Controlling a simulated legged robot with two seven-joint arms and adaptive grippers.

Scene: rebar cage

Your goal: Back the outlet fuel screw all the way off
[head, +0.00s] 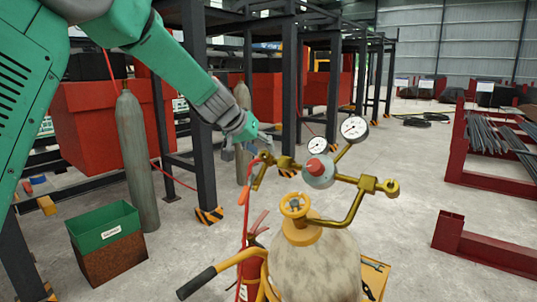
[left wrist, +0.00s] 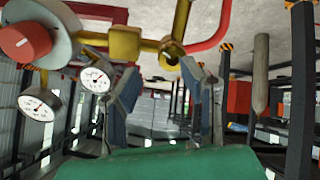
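A gas cylinder (head: 318,262) with a yellow handwheel (head: 294,205) carries a regulator with a red knob (head: 317,167) and two gauges. The brass outlet fitting (head: 265,160) sits at the regulator's left end, with a red hose below it. The same brass fitting (left wrist: 171,50) shows at the top of the left wrist view. My left gripper (head: 252,150) is right by this fitting. In the left wrist view its two fingers (left wrist: 160,72) are apart, with the fitting just beyond the tips. I cannot tell whether they touch it. My right gripper is not in view.
The gauges (head: 354,129) and brass pipes (head: 350,210) crowd the space right of the fitting. A fire extinguisher (head: 252,262) stands by the cylinder. A green bin (head: 105,232) and grey cylinder (head: 137,160) stand left.

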